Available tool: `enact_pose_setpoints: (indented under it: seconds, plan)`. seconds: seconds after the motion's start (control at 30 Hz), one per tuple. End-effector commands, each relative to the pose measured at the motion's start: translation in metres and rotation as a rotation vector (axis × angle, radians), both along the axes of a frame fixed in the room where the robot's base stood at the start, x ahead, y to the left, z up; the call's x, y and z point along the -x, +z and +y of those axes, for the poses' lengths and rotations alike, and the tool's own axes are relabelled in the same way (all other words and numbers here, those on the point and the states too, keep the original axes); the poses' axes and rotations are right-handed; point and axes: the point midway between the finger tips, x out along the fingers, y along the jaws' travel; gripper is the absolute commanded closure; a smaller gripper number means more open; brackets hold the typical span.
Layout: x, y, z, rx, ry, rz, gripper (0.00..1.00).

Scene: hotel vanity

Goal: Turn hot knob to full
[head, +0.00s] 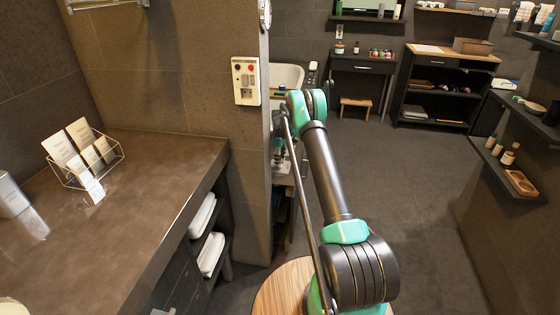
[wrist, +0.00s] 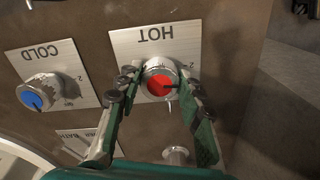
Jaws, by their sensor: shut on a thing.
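The hot knob (wrist: 158,82) has a red face and a metal rim, and sits on a silver plate marked HOT (wrist: 152,45), which appears upside down in the wrist view. My gripper (wrist: 160,80) is around the knob, one finger on each side, and shut on it. The finger tips partly cover the knob's sides. A small white pointer shows at the knob's lower edge. In the head view my arm reaches toward the area behind the wall edge; the gripper and knob are hard to make out there.
The cold knob (wrist: 36,94), with a blue face, is left of the hot knob on its own plate. A small metal peg (wrist: 175,154) is below. In the head view, a counter (head: 120,200) fills the left and a wall edge (head: 256,150) stands close to my arm.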

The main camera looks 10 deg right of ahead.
Motion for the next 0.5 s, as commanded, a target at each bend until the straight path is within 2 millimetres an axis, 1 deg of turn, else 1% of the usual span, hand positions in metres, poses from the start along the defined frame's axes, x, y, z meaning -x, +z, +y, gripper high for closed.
enact_pose_setpoints:
  seconds: [0.2, 0.5]
  plan:
    - [-0.0004, 0.0002, -0.0001, -0.001, 0.101, -0.001, 0.92]
    - [-0.0006, 0.0002, -0.0002, 0.0, 0.156, -0.001, 0.92]
